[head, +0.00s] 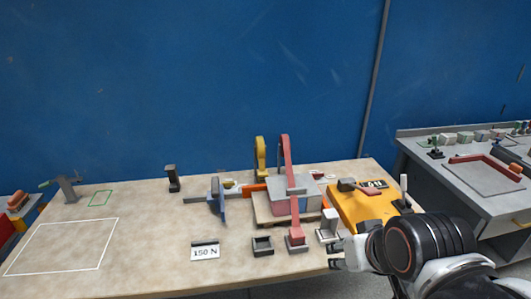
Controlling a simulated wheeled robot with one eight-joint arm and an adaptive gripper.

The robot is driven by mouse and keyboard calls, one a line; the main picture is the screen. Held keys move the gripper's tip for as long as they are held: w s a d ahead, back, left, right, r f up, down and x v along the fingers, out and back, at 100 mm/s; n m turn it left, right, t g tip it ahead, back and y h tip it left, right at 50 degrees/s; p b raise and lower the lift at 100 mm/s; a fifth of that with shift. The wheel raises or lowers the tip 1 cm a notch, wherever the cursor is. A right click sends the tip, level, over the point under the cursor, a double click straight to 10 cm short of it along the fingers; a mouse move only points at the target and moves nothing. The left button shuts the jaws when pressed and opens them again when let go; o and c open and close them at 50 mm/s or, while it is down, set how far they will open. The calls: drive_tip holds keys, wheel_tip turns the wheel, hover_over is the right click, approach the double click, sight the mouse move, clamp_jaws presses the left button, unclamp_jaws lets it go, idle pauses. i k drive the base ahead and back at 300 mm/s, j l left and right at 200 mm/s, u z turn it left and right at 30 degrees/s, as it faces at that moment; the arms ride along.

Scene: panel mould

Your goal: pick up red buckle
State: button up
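A tall red part (287,160), which looks like the red buckle, stands upright at the middle of the table, with a curved top. A red lower piece with a block-like foot (297,240) stands in front of it. Whether the two are one piece is unclear, as a grey and pink block (290,204) lies between them. My gripper (335,256) is at the table's front edge, right of and a little below the red foot. Its two dark fingers look apart, with nothing visible between them. My arm covers the front right corner.
A yellow upright part (260,156), a blue-grey bracket (216,196) and a black open box (262,245) crowd around the red part. An orange panel (350,208) lies to the right. A "150 N" sign (205,251) stands in front. The table's left half is mostly clear.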

sight(296, 237)
drive_tip(key=k+j+z, duration=0.25)
drive_tip(key=j, duration=0.25)
drive_tip(key=k+j+z, duration=0.2)
drive_tip(key=k+j, duration=0.2)
